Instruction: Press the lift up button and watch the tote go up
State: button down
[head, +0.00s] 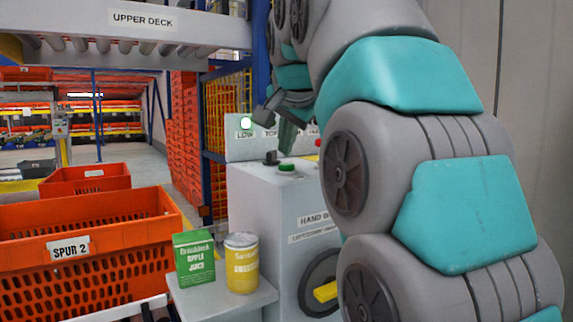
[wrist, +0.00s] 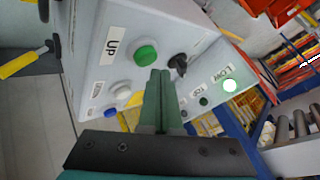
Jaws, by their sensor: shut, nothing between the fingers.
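The control box (head: 262,215) stands right of centre in the head view. On its top is a green button (head: 288,167), which shows in the wrist view (wrist: 146,55) beside an "UP" label (wrist: 115,47). My gripper (head: 286,147) points down just above the green button, fingers together and empty. In the wrist view the shut fingertips (wrist: 160,73) are close to the button's near edge; I cannot tell whether they touch it. An orange tote (head: 120,235) marked "SPUR 2" sits at the left; another orange tote (head: 85,178) is behind it.
A dark knob (wrist: 178,63) and a pale button (wrist: 121,88) flank the green button. A lamp (head: 246,123) marked "LOW" glows on the panel behind. A green carton (head: 195,258) and a yellow can (head: 242,265) stand on a shelf. The upper deck rollers (head: 120,45) hang above.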

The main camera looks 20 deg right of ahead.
jog(key=shift+f, duration=0.1)
dwell(0.5)
jog(key=shift+f+b, duration=0.3)
